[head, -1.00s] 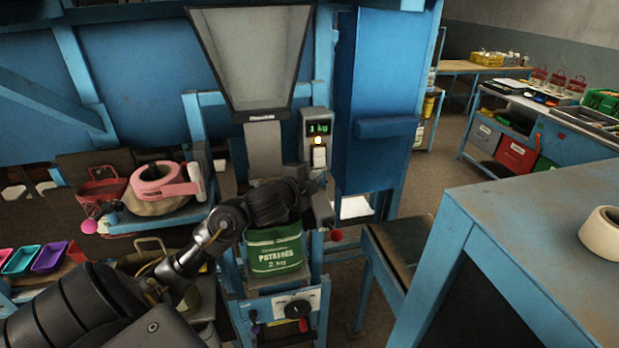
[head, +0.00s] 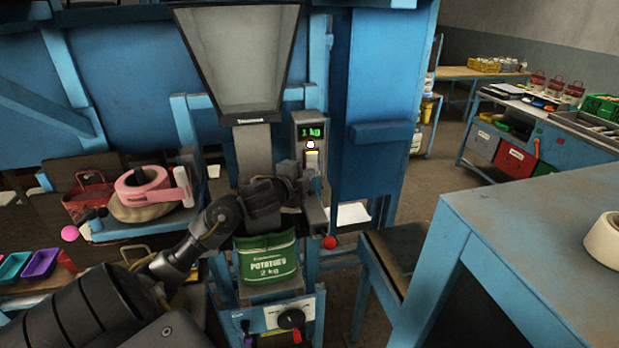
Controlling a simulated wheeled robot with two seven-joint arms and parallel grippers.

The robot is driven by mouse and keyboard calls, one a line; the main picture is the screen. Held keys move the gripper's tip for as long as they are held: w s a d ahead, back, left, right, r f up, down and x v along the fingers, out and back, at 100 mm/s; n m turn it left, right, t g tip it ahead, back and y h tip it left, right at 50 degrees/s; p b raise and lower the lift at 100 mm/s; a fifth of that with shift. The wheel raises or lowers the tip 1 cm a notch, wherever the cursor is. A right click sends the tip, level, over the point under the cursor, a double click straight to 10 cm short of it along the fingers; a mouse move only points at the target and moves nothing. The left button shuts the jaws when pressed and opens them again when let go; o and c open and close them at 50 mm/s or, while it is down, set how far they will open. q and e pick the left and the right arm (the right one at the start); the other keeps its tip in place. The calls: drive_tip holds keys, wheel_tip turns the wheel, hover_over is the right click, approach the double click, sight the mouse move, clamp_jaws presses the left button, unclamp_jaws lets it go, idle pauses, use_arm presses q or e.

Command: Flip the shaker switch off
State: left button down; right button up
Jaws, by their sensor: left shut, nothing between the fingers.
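A grey control box (head: 298,128) on the blue frame carries a green display reading 1 kg, a small lit white lamp (head: 311,145) and a pale switch (head: 312,160) below it. Which way the switch is tipped is too small to tell. My left gripper (head: 301,174) is shut and empty, just left of and slightly below the switch; whether it touches the switch I cannot tell. My left forearm crosses in front of the filling spout. A green sack marked Potatoes 2 kg (head: 268,258) stands upright below my wrist, its top partly hidden. My right gripper is out of view.
A grey hopper (head: 245,60) hangs above. A panel with a black knob (head: 291,319) sits below the sack. A blue table (head: 540,215) with a tape roll (head: 604,240) stands at right.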

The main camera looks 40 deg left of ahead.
use_arm(q)
drive_tip(key=f+b+v, duration=0.2)
drive_tip(key=b+v, duration=0.2)
drive_tip(key=v, duration=0.5)
drive_tip(key=shift+s+r+m+t, duration=0.4)
drive_tip(key=shift+s+r, duration=0.05)
drive_tip(key=shift+s, duration=0.15)
idle(0.4)
